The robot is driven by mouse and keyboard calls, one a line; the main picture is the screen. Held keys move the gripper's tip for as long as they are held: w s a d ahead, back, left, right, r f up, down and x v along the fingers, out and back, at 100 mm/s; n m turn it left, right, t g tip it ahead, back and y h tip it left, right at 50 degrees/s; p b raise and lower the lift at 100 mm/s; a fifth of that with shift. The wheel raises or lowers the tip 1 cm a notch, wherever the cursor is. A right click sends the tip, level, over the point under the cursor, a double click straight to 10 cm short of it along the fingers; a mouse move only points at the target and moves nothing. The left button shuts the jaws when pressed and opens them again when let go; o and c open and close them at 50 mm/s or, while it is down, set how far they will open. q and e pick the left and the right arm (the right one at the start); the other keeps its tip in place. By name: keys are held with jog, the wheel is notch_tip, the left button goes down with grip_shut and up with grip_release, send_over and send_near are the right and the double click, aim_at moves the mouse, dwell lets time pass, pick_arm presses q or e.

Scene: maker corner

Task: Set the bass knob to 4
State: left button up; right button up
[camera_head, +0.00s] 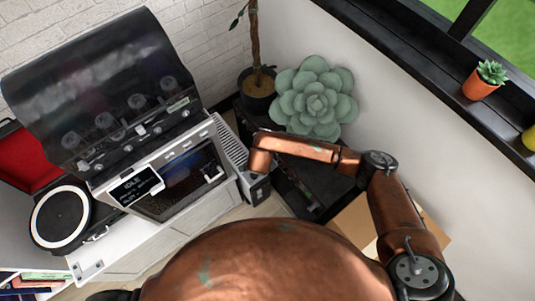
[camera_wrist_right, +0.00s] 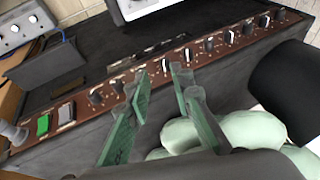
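In the right wrist view a dark amplifier carries a brown control panel (camera_wrist_right: 82,112) with a row of several black knobs with pale pointers. Its lettering is too small to read, so I cannot tell which is the bass knob or its setting. My right gripper (camera_wrist_right: 160,82) is open, its two green fingers apart. One black knob (camera_wrist_right: 165,66) shows just beyond the gap between the fingertips. I cannot tell whether they touch it. In the head view the dark amplifier (camera_head: 318,183) is partly behind my copper right arm, and the right gripper is hidden. My left gripper is not in view.
In the right wrist view, a green switch (camera_wrist_right: 43,124) and pale switch (camera_wrist_right: 66,112) sit at the panel's left. A large succulent (camera_head: 315,97) and potted trunk (camera_head: 257,88) stand close by. A machine with a dark lid (camera_head: 95,75) and a turntable (camera_head: 60,217) are at left.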

pick_arm(q)
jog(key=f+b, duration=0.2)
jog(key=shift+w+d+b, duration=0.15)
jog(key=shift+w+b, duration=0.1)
jog(key=shift+b, duration=0.05)
pick_arm(e)
jog(key=x, duration=0.7)
jog(key=shift+w+d, duration=0.2)
jog(key=shift+w, duration=0.25)
jog(key=shift+f, duration=0.1)
jog(key=shift+c, duration=0.6)
grip_shut()
